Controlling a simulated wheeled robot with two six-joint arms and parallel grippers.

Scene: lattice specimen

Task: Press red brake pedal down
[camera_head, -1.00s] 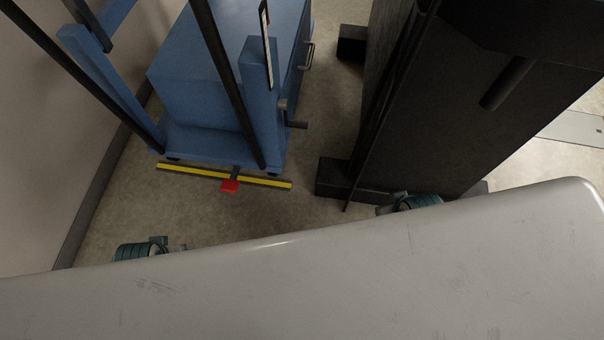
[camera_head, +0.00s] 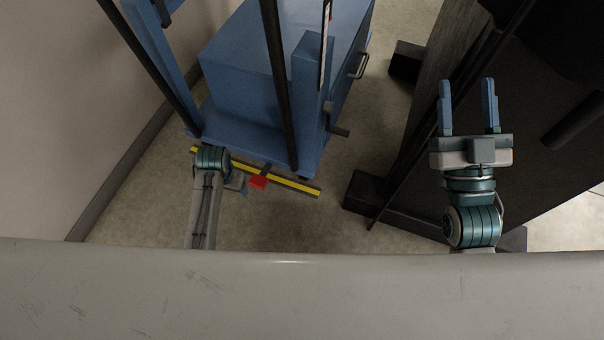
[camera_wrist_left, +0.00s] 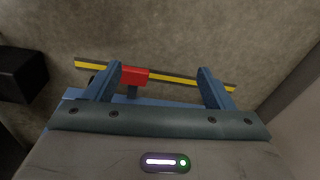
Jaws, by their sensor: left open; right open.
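The red brake pedal (camera_head: 258,181) juts out low from the yellow-and-black bar (camera_head: 295,186) at the foot of the blue wheeled cart (camera_head: 245,65). My left gripper (camera_wrist_left: 158,72) is open and points down toward the floor. In the left wrist view the red pedal (camera_wrist_left: 134,75) shows between its fingers, nearer the left one; I cannot tell if they touch. In the head view the left arm stands just left of the pedal, its fingers mostly hidden. My right gripper (camera_head: 467,86) is open and empty, raised in front of the dark cabinet.
A dark cabinet (camera_head: 400,195) with protruding feet stands right of the cart. A pale wall (camera_head: 60,110) closes off the left side. Black posts (camera_head: 278,90) rise from the cart. Bare floor (camera_head: 320,225) lies between cart and cabinet.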

